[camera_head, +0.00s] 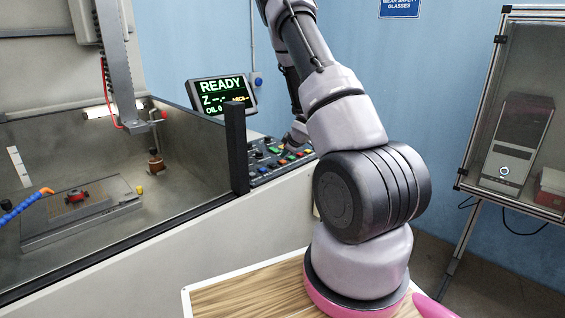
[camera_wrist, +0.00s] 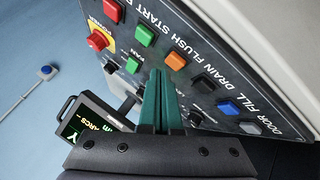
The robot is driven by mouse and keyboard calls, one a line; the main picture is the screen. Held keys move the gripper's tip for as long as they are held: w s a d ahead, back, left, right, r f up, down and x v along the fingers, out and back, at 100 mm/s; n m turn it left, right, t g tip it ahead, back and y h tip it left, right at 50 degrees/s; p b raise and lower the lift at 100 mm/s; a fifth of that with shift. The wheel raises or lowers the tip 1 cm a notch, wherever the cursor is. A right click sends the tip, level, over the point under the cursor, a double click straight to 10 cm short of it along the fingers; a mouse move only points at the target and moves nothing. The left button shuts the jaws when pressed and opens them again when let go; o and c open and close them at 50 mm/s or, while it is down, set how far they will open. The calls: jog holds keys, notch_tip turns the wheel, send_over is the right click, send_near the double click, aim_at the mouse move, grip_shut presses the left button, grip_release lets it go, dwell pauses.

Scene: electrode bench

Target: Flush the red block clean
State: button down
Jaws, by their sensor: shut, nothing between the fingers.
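The red block (camera_head: 76,196) sits on a grey plate (camera_head: 105,205) inside the tank at the left in the head view. A blue hose with an orange nozzle (camera_head: 46,191) points toward it, and no liquid shows on it. In the wrist view my gripper (camera_wrist: 162,75) is shut and empty over the control panel. Its green fingertips are beside the orange button (camera_wrist: 175,61), close to the FLUSH lettering. I cannot tell whether they touch the panel. In the head view my arm hides part of the panel (camera_head: 262,172).
The display (camera_head: 221,92) reads READY and OIL 0. A green button (camera_wrist: 145,35), a blue button (camera_wrist: 204,82) and a red emergency knob (camera_wrist: 98,40) are near the fingers. A black post (camera_head: 236,150) stands at the tank's corner. A wooden tabletop (camera_head: 235,295) is in front.

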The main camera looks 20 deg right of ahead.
jog(key=shift+r, duration=0.15)
jog(key=shift+r, duration=2.5)
